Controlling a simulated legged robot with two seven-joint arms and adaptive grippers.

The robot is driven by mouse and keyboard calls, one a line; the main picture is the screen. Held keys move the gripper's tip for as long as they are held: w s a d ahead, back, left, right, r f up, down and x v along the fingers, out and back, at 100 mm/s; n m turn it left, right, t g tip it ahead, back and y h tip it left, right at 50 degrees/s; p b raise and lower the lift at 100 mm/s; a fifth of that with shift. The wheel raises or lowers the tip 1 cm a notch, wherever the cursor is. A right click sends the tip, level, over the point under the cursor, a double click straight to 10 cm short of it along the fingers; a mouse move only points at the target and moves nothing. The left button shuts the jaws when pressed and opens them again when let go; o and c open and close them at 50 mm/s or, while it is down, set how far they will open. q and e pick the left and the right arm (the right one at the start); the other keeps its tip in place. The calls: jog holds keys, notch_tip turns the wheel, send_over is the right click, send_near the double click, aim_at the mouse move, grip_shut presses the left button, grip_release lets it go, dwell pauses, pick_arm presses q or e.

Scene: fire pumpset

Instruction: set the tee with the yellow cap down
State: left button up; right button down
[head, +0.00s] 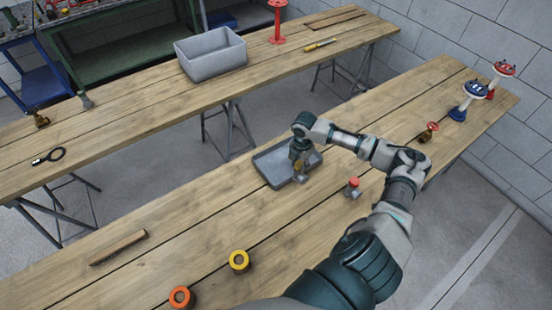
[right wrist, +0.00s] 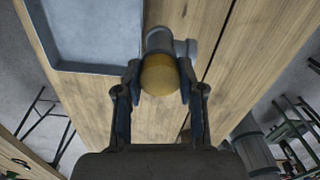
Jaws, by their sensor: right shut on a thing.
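My right gripper (head: 301,158) is shut on the grey tee (right wrist: 165,42) with the yellow cap (right wrist: 160,74). In the right wrist view the fingers (right wrist: 158,98) are on both sides of the cap, which faces the camera. The tee shows there against bare wood, just beside the grey tray. In the head view the tee and its cap (head: 301,177) are small, partly hidden by the gripper, and overlap the tray's right part. I cannot tell whether the tee touches anything below. My left gripper is not in view.
The shallow grey tray (head: 268,173) lies on the near bench. A red-capped fitting (head: 353,187) and a red-wheeled valve (head: 428,132) stand to its right. An orange ring (head: 182,298), a yellow ring (head: 239,261) and a brush (head: 118,247) lie nearer. Wood between is clear.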

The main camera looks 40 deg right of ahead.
jog(key=w+a+f, duration=0.2)
jog(key=w+f, duration=0.3)
jog(key=w, duration=0.7)
jog(key=shift+w+p, duration=0.15)
jog(key=shift+p, duration=0.3)
jog(key=c, duration=0.7)
grip_release()
jog(key=shift+d+f, duration=0.4)
jog(key=shift+d, duration=0.25)
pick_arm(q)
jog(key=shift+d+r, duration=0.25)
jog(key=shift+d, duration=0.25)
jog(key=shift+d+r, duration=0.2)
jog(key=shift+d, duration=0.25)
pick_arm(e)
jog(key=shift+a+r, duration=0.25)
jog(key=shift+r, duration=1.85)
jog(key=shift+a+r, duration=0.25)
jog(key=shift+r, duration=1.85)
jog(key=shift+a+r, duration=0.25)
jog(key=shift+r, duration=1.85)
